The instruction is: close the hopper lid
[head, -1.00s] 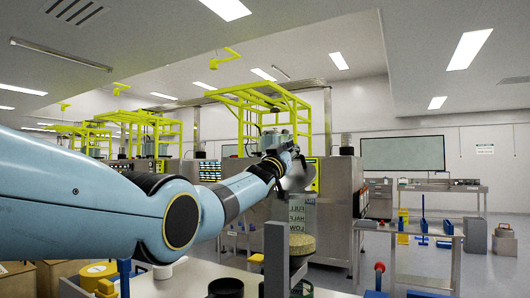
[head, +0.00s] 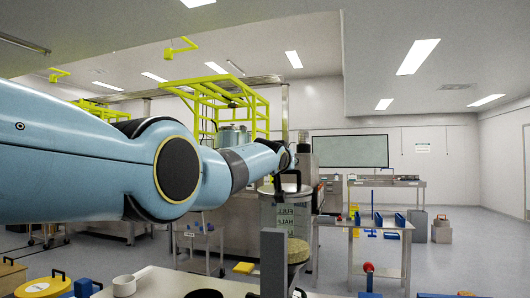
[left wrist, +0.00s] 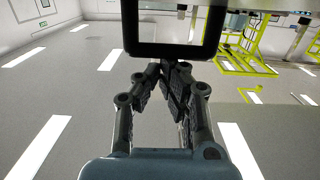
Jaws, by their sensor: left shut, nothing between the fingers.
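The clear hopper (head: 288,217) stands in the middle of the head view. It has FULL and HALF level marks and tan grain (head: 297,250) low inside. A grey round lid (head: 268,189) lies nearly level across its top; I cannot tell if it is fully seated. A dark arched handle (head: 291,178) shows above the lid. My left arm reaches to this handle, its gripper mostly hidden in the head view. In the left wrist view my left gripper (left wrist: 172,72) is shut and empty, close to a black loop (left wrist: 170,50), seemingly the handle. My right gripper is out of view.
A grey post (head: 272,262) stands before the hopper. A steel bench (head: 378,232) with blue items stands right, with open floor beyond. A yellow frame (head: 220,92) stands behind my arm.

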